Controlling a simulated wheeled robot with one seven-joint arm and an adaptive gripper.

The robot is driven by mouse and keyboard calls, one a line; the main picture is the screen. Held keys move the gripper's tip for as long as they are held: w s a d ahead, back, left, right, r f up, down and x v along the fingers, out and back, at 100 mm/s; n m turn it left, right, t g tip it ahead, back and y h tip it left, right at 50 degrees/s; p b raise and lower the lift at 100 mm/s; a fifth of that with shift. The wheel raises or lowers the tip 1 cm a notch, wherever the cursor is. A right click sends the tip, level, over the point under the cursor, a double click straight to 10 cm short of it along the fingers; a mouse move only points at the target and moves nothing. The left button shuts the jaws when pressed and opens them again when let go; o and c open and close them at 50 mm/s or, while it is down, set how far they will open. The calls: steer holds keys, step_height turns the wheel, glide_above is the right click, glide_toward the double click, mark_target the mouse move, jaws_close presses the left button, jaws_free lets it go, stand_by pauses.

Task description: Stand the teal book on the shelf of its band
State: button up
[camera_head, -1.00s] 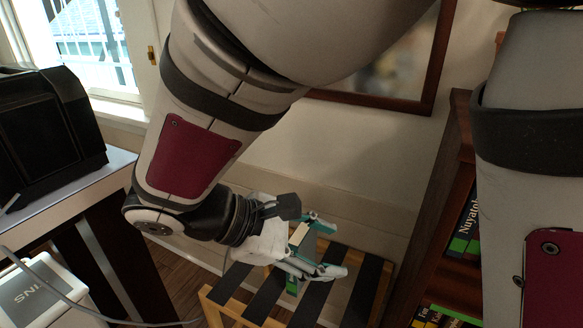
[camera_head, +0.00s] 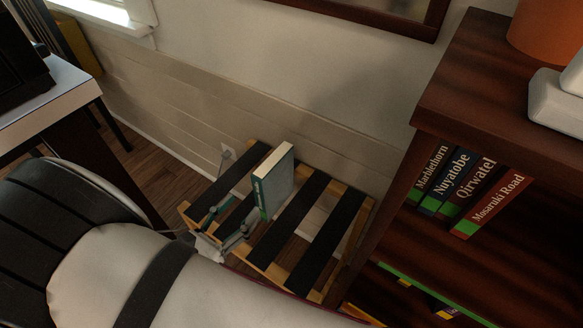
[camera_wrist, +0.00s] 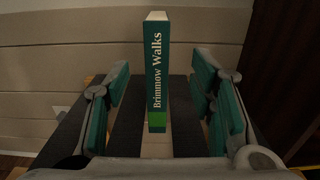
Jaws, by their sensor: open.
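The teal book (camera_head: 273,181), titled "Brimmow Walks", stands upright on a slatted wooden rack (camera_head: 259,262) with black strips. In the wrist view its spine (camera_wrist: 157,75) faces me, with a green band (camera_wrist: 157,120) at the foot. My gripper (camera_head: 227,224) is low in front of the book. In the wrist view its open fingers (camera_wrist: 165,95) stand on either side of the spine, with a gap on both sides.
A lower shelf edge (camera_head: 437,297) with a green strip shows below. An orange pot (camera_head: 545,28) and a white object (camera_head: 560,100) sit on the bookcase top. A table (camera_head: 50,95) is at left, and a wall with a framed picture lies behind.

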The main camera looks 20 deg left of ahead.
mark_target(259, 189)
steer(key=b+x, duration=0.1)
steer(key=x, duration=0.7)
steer(key=shift+b+x, duration=1.05)
steer(key=shift+x, duration=1.75)
steer(key=shift+a, duration=0.15)
jaws_close()
